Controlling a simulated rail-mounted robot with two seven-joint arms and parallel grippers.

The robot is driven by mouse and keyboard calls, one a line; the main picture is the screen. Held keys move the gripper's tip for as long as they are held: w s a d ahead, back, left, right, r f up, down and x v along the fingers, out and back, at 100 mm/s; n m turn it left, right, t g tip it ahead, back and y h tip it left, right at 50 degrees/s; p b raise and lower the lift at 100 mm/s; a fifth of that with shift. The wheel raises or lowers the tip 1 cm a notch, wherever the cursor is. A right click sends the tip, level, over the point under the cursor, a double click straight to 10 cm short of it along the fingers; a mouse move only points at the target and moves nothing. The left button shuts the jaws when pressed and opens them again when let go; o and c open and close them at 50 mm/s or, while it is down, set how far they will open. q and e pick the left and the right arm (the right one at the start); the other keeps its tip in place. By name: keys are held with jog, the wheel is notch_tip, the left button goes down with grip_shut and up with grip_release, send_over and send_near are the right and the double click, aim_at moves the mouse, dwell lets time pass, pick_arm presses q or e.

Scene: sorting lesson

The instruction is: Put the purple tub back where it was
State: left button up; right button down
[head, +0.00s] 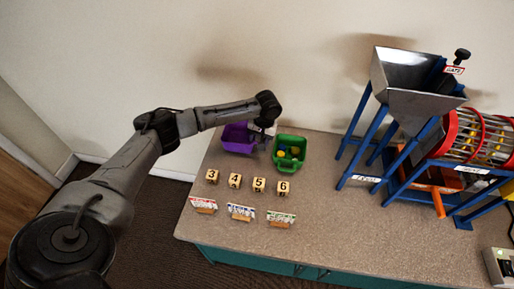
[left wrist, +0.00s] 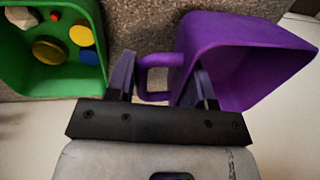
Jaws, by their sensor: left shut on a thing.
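The purple tub (head: 237,138) is at the back left of the counter, left of the green tub (head: 289,152). In the left wrist view the purple tub (left wrist: 245,50) shows large at the right, its visible inside empty, with a loop handle toward the green tub (left wrist: 45,75). My left gripper (head: 261,134) is at the purple tub's right side, shut on its handle; in the left wrist view its fingers (left wrist: 163,78) straddle the handle. I cannot tell whether the tub touches the counter. My right gripper is out of view.
The green tub holds several small coloured pieces. Number blocks (head: 235,181) and labelled cards (head: 241,212) stand in rows in front. A machine with a metal hopper (head: 402,80) and a drum (head: 475,137) stands at the right. The counter's middle is clear.

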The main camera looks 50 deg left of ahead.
aim_at(246, 137)
pick_arm(q)
jog(key=shift+s+a+f, duration=0.25)
jog(key=shift+s, duration=0.05)
jog(key=shift+f, duration=0.15)
jog(key=shift+f+b, duration=1.05)
jog(key=shift+f, duration=0.85)
jog(key=o, duration=0.9)
jog(key=shift+f, duration=0.1)
